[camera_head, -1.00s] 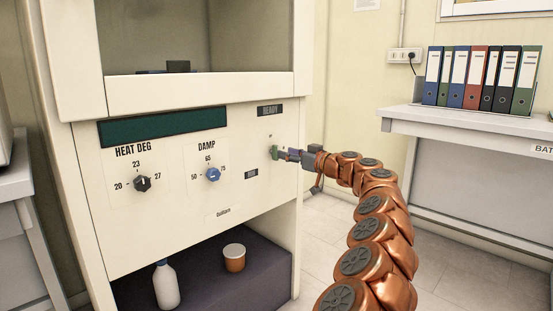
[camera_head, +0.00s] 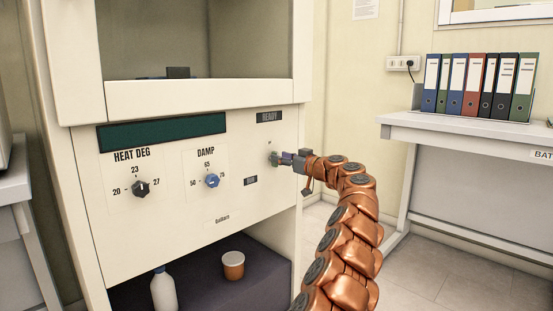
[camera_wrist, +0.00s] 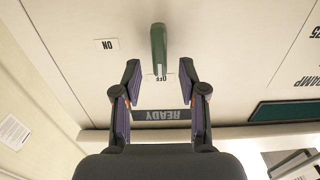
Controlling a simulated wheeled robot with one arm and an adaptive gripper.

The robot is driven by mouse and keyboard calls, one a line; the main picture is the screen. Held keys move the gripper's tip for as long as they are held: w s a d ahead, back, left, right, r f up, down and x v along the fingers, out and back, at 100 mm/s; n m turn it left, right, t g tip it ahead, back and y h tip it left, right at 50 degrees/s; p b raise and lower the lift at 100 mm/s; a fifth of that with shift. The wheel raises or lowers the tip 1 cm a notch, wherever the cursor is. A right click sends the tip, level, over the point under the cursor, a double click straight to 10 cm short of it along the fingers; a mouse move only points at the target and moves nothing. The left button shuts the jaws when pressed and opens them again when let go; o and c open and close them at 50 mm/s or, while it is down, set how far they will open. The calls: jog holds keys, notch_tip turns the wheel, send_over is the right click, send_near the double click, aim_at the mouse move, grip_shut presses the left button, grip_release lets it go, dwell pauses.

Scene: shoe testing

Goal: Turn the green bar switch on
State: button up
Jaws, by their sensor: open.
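The green bar switch (camera_wrist: 158,45) is on the cream front panel. In the wrist view, which shows the panel upside down, its lower end lies at the OFF label (camera_wrist: 160,78), and the ON label (camera_wrist: 107,44) is to the left. My gripper (camera_wrist: 160,70) is open, with one fingertip on each side of the bar's OFF end and a gap to each side. In the head view my gripper (camera_head: 281,158) is at the right of the panel, and the switch (camera_head: 272,157) shows only as a small green patch, partly hidden by the fingers.
A READY display (camera_head: 269,117) sits above the switch. The DAMP knob (camera_head: 212,181) and HEAT DEG knob (camera_head: 140,189) are to the left. A white bottle (camera_head: 164,290) and a jar (camera_head: 233,265) stand in the lower bay. A desk with binders (camera_head: 478,87) is at right.

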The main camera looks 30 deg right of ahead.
jog(key=shift+x, duration=1.15)
